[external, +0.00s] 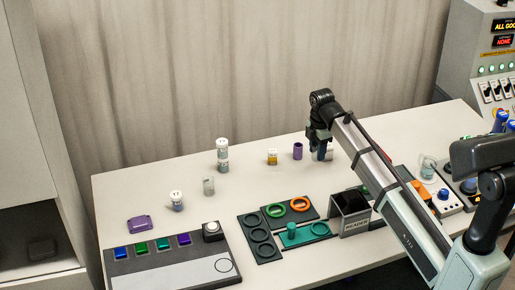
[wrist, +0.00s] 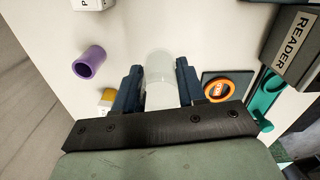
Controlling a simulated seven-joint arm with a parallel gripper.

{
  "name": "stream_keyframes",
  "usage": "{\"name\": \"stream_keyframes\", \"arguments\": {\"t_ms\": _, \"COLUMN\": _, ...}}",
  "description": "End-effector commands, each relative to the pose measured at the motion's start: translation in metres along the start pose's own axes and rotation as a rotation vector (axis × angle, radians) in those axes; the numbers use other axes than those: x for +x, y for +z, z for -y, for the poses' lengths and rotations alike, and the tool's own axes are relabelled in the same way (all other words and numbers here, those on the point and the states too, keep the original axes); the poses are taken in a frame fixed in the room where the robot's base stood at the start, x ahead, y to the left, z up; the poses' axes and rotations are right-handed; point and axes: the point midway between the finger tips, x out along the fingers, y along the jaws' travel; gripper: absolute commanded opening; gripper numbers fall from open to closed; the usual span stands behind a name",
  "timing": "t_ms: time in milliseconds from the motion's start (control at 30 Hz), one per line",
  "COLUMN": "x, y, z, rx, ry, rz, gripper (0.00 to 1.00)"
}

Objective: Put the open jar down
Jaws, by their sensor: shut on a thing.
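My gripper (external: 322,152) is above the back right of the table in the external view. In the wrist view its dark blue fingers (wrist: 158,92) are shut on a pale translucent jar (wrist: 159,62). I see no lid on this jar, but its far end is hard to make out. In the external view the jar is mostly hidden by the fingers. I cannot tell whether its base touches the table.
A white-capped vial (external: 222,155) and a clear cup (external: 208,187) stand further left. Ring plates, a teal holder (external: 305,240) and the reader (external: 354,227) are in front.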

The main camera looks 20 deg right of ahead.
Motion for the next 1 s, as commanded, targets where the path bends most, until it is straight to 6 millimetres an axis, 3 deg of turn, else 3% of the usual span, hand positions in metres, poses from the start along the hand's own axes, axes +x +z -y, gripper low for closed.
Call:
{"name": "stream_keyframes", "arguments": {"t_ms": 167, "x": -0.016, "y": 0.003, "z": -0.001, "rx": 0.005, "ry": 0.001, "rz": 0.0, "gripper": 0.11}}
{"name": "stream_keyframes", "arguments": {"t_ms": 333, "x": -0.022, "y": 0.03, "z": 0.0, "rx": 0.042, "ry": 0.0, "rz": 0.0, "gripper": 0.11}}
{"name": "stream_keyframes", "arguments": {"t_ms": 800, "x": -0.051, "y": 0.181, "z": 0.013, "rx": 0.253, "ry": 0.001, "rz": 0.0, "gripper": 0.11}}
{"name": "stream_keyframes", "arguments": {"t_ms": 1000, "x": -0.065, "y": 0.23, "z": 0.024, "rx": 0.31, "ry": 0.0, "rz": 0.0, "gripper": 0.11}}
